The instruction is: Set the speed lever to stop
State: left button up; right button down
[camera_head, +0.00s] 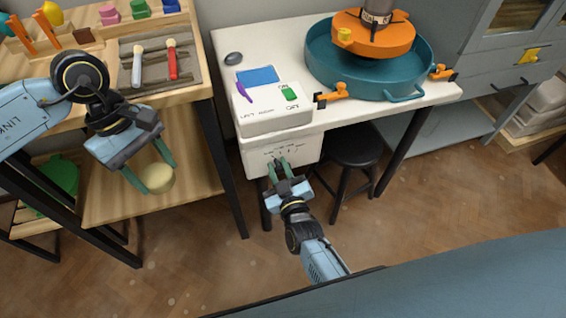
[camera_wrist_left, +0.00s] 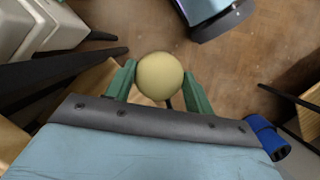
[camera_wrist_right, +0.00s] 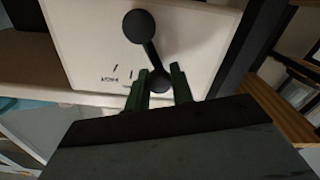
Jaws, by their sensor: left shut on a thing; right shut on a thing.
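The speed lever (camera_wrist_right: 148,50) is a black bar with a round disc at one end and a smaller round end at the other. It is on the white front panel (camera_head: 256,160) below the control box, with printed marks beside it. My right gripper (camera_head: 279,164) is at this panel, and in the right wrist view its green fingers (camera_wrist_right: 162,82) are shut on the lever's small end. The lettering is too small to read surely. My left gripper (camera_head: 148,178) is shut on a pale yellow round thing (camera_wrist_left: 160,76), held in the air in front of the wooden shelf.
The control box (camera_head: 270,112) with a blue screen and green switch stands on the white table. A teal basin (camera_head: 330,75) with an orange wheel is behind it at right. A black stool (camera_head: 354,150) stands under the table. A wooden shelf unit (camera_head: 215,182) is at left.

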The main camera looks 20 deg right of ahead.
jog(key=shift+f, duration=0.1)
jog(key=c, duration=1.3)
grip_release()
jog(key=shift+s, duration=0.1)
pick_arm(q)
notch_tip(320, 180, up, 3)
jog(key=p, duration=0.3)
jog(key=shift+r, duration=0.2)
pick_arm(e)
jog(key=s, duration=1.2)
jog(key=shift+d, duration=0.15)
